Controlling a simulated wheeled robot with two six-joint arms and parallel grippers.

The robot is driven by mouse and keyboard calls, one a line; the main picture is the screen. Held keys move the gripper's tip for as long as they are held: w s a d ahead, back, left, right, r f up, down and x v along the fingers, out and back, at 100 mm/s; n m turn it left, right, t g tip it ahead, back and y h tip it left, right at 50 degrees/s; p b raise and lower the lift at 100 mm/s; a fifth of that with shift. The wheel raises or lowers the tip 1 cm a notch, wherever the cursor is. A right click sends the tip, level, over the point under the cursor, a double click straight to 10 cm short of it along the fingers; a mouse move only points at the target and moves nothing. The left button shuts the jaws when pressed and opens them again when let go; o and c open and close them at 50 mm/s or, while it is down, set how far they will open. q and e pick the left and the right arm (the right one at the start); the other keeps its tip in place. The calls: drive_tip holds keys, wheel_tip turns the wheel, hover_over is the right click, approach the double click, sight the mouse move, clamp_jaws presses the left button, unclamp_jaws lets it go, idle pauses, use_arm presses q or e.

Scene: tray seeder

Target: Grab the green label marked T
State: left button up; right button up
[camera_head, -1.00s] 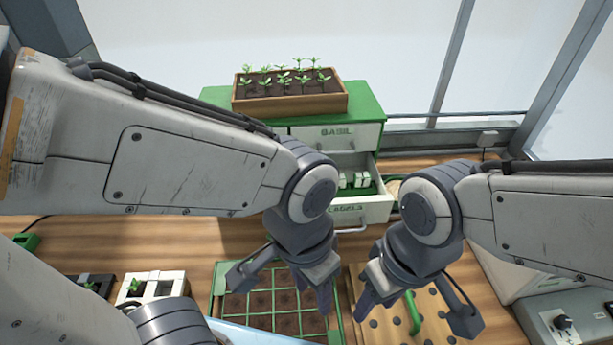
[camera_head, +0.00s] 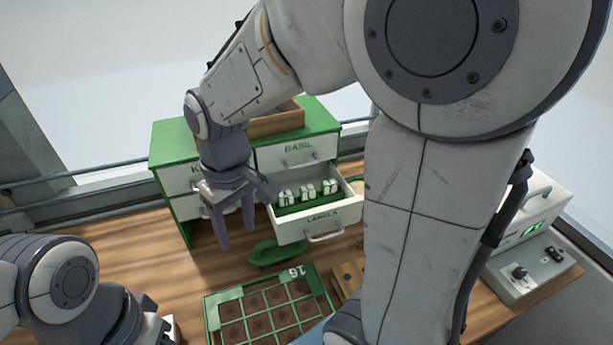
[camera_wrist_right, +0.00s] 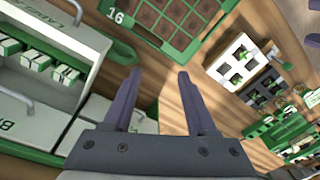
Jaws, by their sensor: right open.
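The labels, white blocks with green bases (camera_head: 308,192), stand in a row inside the open LABELS drawer (camera_head: 318,223) of the green and white cabinet. In the right wrist view the labels (camera_wrist_right: 36,61) lie at the left. My right gripper (camera_head: 236,232) is open and empty, left of the drawer front and apart from the labels; its fingers also show in the wrist view (camera_wrist_right: 158,82). My left gripper (camera_head: 150,328) is low at the left, its fingertips hidden or out of view.
A green seed tray marked 16 (camera_head: 222,301) lies in front of the cabinet, with a dark green object (camera_head: 275,252) between them. A control box (camera_head: 527,270) stands at the right. My right arm hides much of the right side. Bare wooden table (camera_head: 150,240) shows at left.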

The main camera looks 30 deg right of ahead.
drive_tip(key=w+d+r+m+p, duration=0.1)
drive_tip(key=w+d+m, duration=0.15)
drive_tip(key=d, duration=0.35)
drive_tip(key=w+d+r+m, duration=0.1)
drive_tip(key=w+d, duration=0.3)
drive_tip(key=d, duration=0.1)
drive_tip(key=m+p, duration=0.2)
drive_tip(key=m, duration=0.1)
hover_over(330, 182)
drive_tip(key=shift+n+h, duration=0.25)
drive_tip(key=shift+h, duration=0.05)
wheel_tip(330, 182, down, 4)
drive_tip(key=shift+a+f, duration=0.15)
drive_tip(key=shift+f, duration=0.1)
wheel_tip(330, 182, down, 6)
drive_tip(key=shift+r+p, duration=0.2)
drive_tip(key=shift+p, duration=0.9)
drive_tip(key=shift+f, duration=0.3)
clamp_jaws()
